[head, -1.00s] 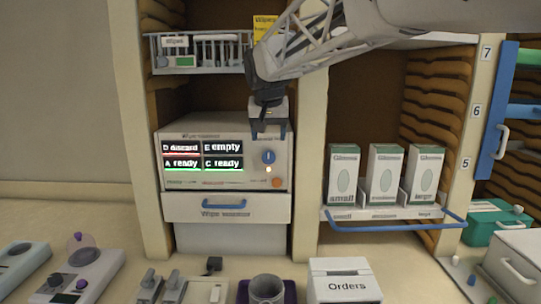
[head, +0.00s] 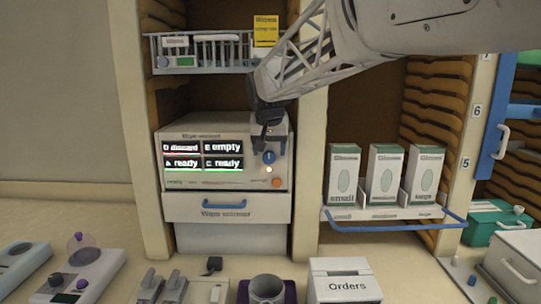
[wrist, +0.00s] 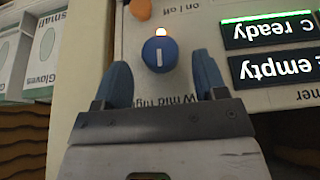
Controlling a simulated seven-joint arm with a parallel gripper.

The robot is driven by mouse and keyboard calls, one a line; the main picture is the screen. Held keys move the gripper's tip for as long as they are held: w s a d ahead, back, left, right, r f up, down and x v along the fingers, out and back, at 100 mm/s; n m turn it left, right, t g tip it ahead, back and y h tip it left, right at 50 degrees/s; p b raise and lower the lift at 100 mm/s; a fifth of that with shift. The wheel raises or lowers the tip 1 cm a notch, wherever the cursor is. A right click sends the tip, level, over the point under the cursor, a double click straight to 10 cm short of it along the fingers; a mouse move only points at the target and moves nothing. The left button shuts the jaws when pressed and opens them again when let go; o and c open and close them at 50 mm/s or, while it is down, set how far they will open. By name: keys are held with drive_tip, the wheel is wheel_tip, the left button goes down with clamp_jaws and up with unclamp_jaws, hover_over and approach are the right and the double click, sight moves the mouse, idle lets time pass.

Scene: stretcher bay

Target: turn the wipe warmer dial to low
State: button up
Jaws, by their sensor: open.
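The wipe warmer (head: 180,185) stands in the left bay, with a lit screen and a drawer below. Its blue dial (head: 268,157) is on the right of the front panel, and a small lit lamp sits just under it. In the wrist view the dial (wrist: 159,55) has a white line along the panel's up-down direction. The lettering beside the dial is partly hidden by my gripper. My gripper (head: 268,145) is at the panel by the dial. In the wrist view its blue fingers (wrist: 163,75) are open, one each side of the dial, apart from it.
An orange button (head: 277,183) is below the dial. A wire basket (head: 200,68) hangs above the warmer. Glove boxes (head: 385,175) stand on a shelf with a blue rail to the right. An Orders box (head: 343,284) and several devices are on the counter in front.

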sight(269, 157)
drive_tip(key=shift+x, duration=1.25)
drive_tip(key=c, duration=0.9)
drive_tip(key=shift+o, duration=0.2)
drive_tip(key=shift+a+h, duration=0.1)
drive_tip(key=shift+h, duration=0.3)
drive_tip(key=h, duration=0.2)
drive_tip(key=shift+a+n+h, duration=0.2)
drive_tip(key=shift+n+h, duration=0.2)
drive_tip(key=shift+a+f+n+t+h, duration=0.1)
drive_tip(key=shift+n+t+h, duration=0.25)
drive_tip(key=shift+h, duration=1.45)
drive_tip(key=o, duration=0.9)
drive_tip(key=shift+c, duration=0.2)
